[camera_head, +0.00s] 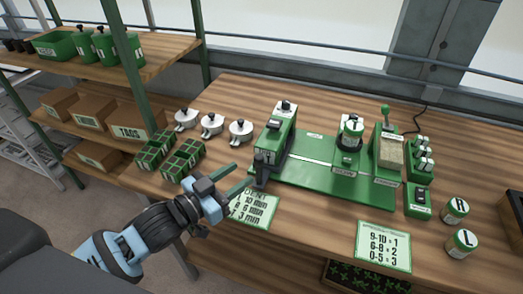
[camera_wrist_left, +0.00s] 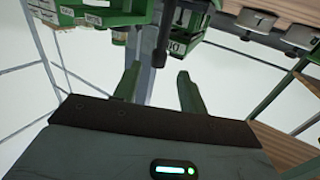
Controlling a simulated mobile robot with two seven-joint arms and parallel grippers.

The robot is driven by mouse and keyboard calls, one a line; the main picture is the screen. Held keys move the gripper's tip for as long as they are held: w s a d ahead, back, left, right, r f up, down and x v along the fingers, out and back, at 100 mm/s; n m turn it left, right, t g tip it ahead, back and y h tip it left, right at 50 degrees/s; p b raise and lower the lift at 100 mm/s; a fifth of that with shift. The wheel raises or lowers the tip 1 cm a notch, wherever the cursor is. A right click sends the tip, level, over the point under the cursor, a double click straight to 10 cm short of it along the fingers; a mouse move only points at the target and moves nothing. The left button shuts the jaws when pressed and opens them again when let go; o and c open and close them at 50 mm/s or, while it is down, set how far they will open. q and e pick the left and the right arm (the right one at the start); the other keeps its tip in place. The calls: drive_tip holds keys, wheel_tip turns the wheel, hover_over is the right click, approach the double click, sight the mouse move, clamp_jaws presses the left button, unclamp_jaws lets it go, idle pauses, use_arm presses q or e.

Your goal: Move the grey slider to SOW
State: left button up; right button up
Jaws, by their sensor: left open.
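A green seeder machine (camera_head: 335,183) stands on the wooden bench. At the front of its left housing (camera_head: 280,135) is a dark grey upright piece (camera_head: 262,168), which may be the grey slider; I cannot read SOW on it. A dark knob-ended piece (camera_wrist_left: 161,55) beyond the fingers in the left wrist view looks like the same part. My left gripper (camera_head: 231,180) is open and empty, just left of that piece, with its green fingers pointing towards it. Its fingers also show apart in the left wrist view (camera_wrist_left: 160,88). My right gripper is not in view.
Lidded white pots (camera_head: 211,124) and green cell trays (camera_head: 182,158) are left of the machine. A dosing card (camera_head: 383,246) and jars marked R (camera_head: 455,210) and L (camera_head: 462,243) are right. A time card (camera_head: 255,211) lies close to my left gripper. A shelf rack (camera_head: 130,45) stands left.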

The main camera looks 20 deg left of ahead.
sight(255, 161)
use_arm(q)
drive_tip(key=x, duration=0.4)
drive_tip(key=r+x, duration=0.1)
drive_tip(key=shift+w+d, duration=0.25)
drive_tip(key=shift+w, duration=0.1)
drive_tip(key=shift+x, duration=0.8)
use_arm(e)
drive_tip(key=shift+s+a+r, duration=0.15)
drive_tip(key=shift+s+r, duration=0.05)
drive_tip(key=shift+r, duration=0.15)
use_arm(q)
clamp_jaws()
